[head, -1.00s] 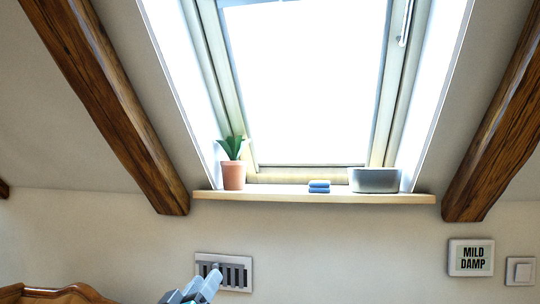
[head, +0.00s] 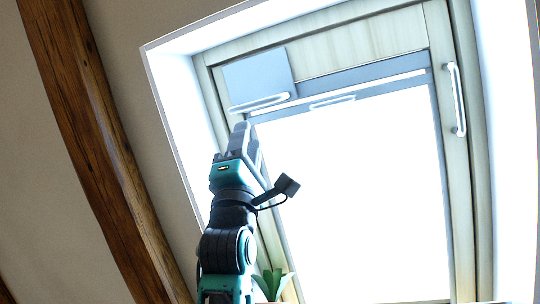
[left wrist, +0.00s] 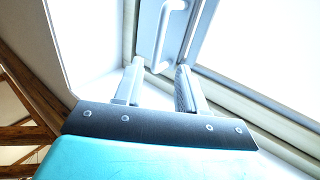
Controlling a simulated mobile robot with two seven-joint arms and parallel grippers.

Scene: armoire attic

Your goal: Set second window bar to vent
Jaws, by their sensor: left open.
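The roof window (head: 355,170) has a pale frame and bright glass. A light loop-shaped bar (head: 262,104) sits on the lower edge of a grey plate (head: 258,76) at its upper left. A second light bar (head: 332,100) lies along the top sash rail, and an upright bar (head: 457,98) is on the right frame. My left gripper (head: 241,130) is raised just below the upper-left bar. In the left wrist view its two fingers (left wrist: 160,67) are open, with a white bar (left wrist: 158,38) just beyond the tips, apparently not held. My right gripper is out of view.
A wooden beam (head: 95,150) slopes down the left side. The white window reveal (head: 185,110) is close to my left arm. A green plant (head: 272,284) shows at the bottom, partly behind my arm.

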